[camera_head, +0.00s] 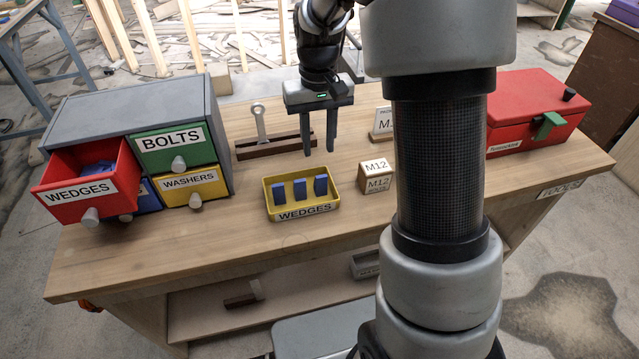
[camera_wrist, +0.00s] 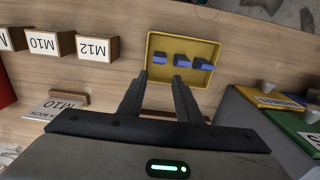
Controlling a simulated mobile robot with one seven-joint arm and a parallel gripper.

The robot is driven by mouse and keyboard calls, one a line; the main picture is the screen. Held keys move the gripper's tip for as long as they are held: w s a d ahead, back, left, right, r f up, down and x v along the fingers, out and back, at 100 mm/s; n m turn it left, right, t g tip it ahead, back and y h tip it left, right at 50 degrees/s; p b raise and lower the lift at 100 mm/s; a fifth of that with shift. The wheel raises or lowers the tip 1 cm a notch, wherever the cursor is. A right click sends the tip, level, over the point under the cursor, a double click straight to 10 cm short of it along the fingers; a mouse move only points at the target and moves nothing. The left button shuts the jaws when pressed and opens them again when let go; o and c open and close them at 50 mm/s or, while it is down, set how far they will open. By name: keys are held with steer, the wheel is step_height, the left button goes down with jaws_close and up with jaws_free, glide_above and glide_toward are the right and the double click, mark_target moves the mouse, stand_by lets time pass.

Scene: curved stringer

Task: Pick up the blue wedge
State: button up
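Three blue wedges stand in a row in a yellow tray (camera_head: 273,212) labelled WEDGES: a left wedge (camera_head: 279,194), a middle wedge (camera_head: 300,189) and a right wedge (camera_head: 321,185). The wrist view also shows the tray (camera_wrist: 209,51) with the wedges, one (camera_wrist: 160,57) at its left. More blue wedges (camera_head: 98,169) lie in the pulled-out red WEDGES drawer (camera_head: 82,195). My gripper (camera_head: 318,148) is open and empty, pointing down above the bench, behind the tray and above its level. In the wrist view my gripper (camera_wrist: 159,80) has its fingers apart, with nothing between them.
A grey drawer cabinet (camera_head: 130,105) stands at the left with BOLTS and WASHERS drawers. An M12 block (camera_head: 377,177) stands right of the tray. A wrench in a wooden holder (camera_head: 275,146) is behind it. A red toolbox (camera_head: 535,110) stands far right. Bench in front of the tray is clear.

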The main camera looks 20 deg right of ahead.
glide_above(321, 176)
steer(key=w, duration=0.1)
step_height(321, 176, down, 4)
steer(key=shift+w+a+f, duration=0.1)
steer(key=shift+w+f, duration=0.05)
steer(key=shift+f, duration=0.05)
steer(key=f, duration=0.2)
steer(key=s+f, duration=0.1)
steer(key=f, duration=0.1)
steer(key=shift+f+b, duration=0.1)
steer(key=shift+b, duration=0.3)
steer(key=shift+w+f, duration=0.1)
steer(key=shift+f, duration=0.35)
jaws_close()
step_height(321, 176, up, 8)
steer(key=shift+p, duration=0.45)
steer(key=r, duration=0.1)
steer(key=s+a+r, duration=0.1)
steer(key=r, duration=0.1)
steer(key=shift+s+a+r, duration=0.1)
steer(key=shift+s+a, duration=0.15)
steer(key=shift+a, duration=0.1)
